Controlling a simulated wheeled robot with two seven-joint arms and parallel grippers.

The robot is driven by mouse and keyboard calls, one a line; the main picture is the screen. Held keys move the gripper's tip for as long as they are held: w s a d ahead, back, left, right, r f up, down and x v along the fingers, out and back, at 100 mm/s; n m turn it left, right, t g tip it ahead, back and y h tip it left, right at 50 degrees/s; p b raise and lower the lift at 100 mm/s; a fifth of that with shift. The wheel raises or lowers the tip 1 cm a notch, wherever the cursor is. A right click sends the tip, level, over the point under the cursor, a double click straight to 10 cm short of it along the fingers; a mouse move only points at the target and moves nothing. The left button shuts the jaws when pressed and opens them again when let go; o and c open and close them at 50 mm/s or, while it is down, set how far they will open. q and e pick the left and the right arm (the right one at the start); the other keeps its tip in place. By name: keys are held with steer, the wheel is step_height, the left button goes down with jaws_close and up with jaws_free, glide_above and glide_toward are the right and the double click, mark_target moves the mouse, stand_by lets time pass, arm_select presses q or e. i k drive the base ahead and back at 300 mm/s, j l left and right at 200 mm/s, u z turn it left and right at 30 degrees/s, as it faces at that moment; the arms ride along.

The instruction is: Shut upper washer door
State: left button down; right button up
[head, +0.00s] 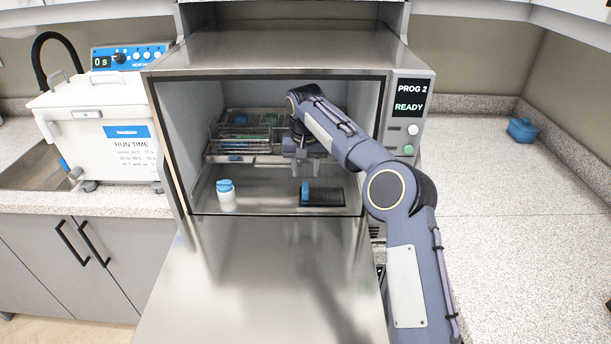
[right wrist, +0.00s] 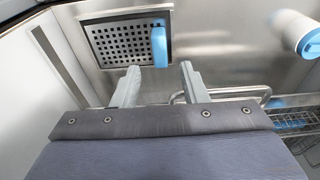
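The upper washer (head: 270,52) stands open, its door (head: 265,285) folded down flat toward me. My right gripper (head: 303,170) is inside the chamber, above its floor, with the arm reaching in over the lowered door. In the right wrist view the two fingers of my right gripper (right wrist: 157,82) are apart with nothing between them. Below it on the chamber floor lies a dark perforated tray (head: 328,195) with a blue piece at its edge, which also shows in the right wrist view (right wrist: 158,46). My left gripper is not in view.
A white bottle with a blue cap (head: 226,195) stands on the chamber floor. A wire rack (head: 238,142) is at the back. The panel (head: 409,100) reads PROG 2 READY. A white bath unit (head: 100,130) is at left; a blue box (head: 522,130) sits on the mostly clear right counter.

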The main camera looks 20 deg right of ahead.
mark_target(220, 280)
steer(key=k+j, duration=0.8)
steer(key=j, duration=0.15)
